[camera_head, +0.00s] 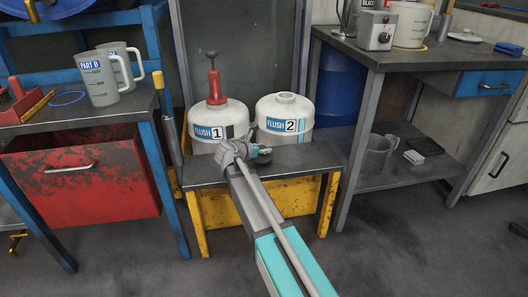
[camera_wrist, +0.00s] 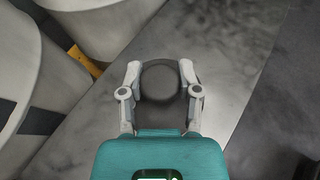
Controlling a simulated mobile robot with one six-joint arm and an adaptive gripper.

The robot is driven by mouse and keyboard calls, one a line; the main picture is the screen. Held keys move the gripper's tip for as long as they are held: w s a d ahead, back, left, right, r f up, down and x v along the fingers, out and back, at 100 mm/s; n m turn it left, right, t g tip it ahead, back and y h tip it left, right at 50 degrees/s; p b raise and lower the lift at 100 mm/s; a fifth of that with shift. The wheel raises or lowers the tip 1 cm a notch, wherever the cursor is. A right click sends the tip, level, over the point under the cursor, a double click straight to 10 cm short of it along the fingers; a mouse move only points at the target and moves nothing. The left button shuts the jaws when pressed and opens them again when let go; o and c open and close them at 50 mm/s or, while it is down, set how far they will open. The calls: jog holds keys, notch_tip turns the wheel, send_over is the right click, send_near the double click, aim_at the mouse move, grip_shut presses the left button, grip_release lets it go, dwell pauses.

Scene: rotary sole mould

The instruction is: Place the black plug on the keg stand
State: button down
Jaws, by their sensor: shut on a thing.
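The keg stand (camera_head: 203,173) is a low bench with a grey top and worn yellow legs. Its grey top also shows below my gripper in the wrist view (camera_wrist: 228,35). My gripper (camera_head: 258,150) is over the stand's front part, before the two kegs. In the wrist view my gripper (camera_wrist: 160,72) is shut on the round black plug (camera_wrist: 160,82), with one finger on each side. The plug is over the stand's top near its edge. I cannot tell whether it touches the surface. In the head view the plug is not clear.
Keg FLUSH 1 (camera_head: 208,116), with a red pump, and keg FLUSH 2 (camera_head: 285,112), with an open neck, stand behind my gripper. A workbench (camera_head: 405,55) is to the right. A bench with jugs (camera_head: 110,70) and a red drawer (camera_head: 80,180) is to the left.

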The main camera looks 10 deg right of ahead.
jog(key=shift+f, duration=0.1)
jog(key=shift+c, duration=1.5)
grip_release()
jog(key=shift+r, duration=0.2)
jog(key=p+v, duration=0.4)
jog(key=v, duration=0.8)
jog(key=shift+p, duration=0.35)
